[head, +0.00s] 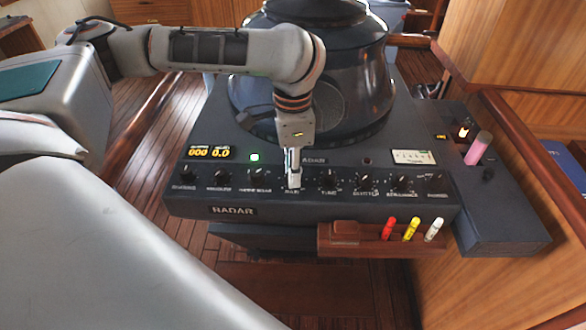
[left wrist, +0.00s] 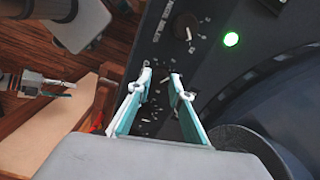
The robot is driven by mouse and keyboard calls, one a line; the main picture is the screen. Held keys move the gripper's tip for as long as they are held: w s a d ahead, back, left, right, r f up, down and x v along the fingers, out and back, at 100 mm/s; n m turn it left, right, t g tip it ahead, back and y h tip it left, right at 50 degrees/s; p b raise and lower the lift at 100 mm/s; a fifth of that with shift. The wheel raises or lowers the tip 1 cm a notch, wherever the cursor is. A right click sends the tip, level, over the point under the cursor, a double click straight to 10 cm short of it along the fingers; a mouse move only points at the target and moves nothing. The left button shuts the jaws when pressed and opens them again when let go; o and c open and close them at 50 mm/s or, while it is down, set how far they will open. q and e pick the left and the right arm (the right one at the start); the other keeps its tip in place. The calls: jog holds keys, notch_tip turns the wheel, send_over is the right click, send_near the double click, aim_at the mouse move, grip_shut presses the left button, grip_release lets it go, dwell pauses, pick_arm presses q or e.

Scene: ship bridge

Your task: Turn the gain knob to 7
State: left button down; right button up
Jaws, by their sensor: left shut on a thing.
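The radar console (head: 233,211) has a row of black knobs along its sloped front. My left gripper (head: 293,180) comes down from above onto the knob near the middle of the row, whose small label looks like GAIN. The fingers are shut on that knob and hide most of it in the head view. In the left wrist view the two teal-backed fingers (left wrist: 161,77) stand a little apart, one on each side of the gain knob (left wrist: 166,82). Scale marks show around it, but the pointer's number is too small to read.
Neighbouring knobs (head: 328,178) sit close on both sides of the gripper. A green lamp (head: 255,157) glows above the row. Red, yellow and white markers (head: 411,229) stand in a wooden holder below.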

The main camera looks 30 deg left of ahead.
pick_arm(q)
jog(key=m, duration=0.5)
jog(key=shift+m, duration=0.3)
jog(key=m, duration=0.9)
jog(key=shift+m, duration=0.4)
jog(key=m, duration=0.4)
jog(key=shift+m, duration=0.4)
jog(key=c, duration=1.8)
grip_release()
notch_tip(320, 180, up, 12)
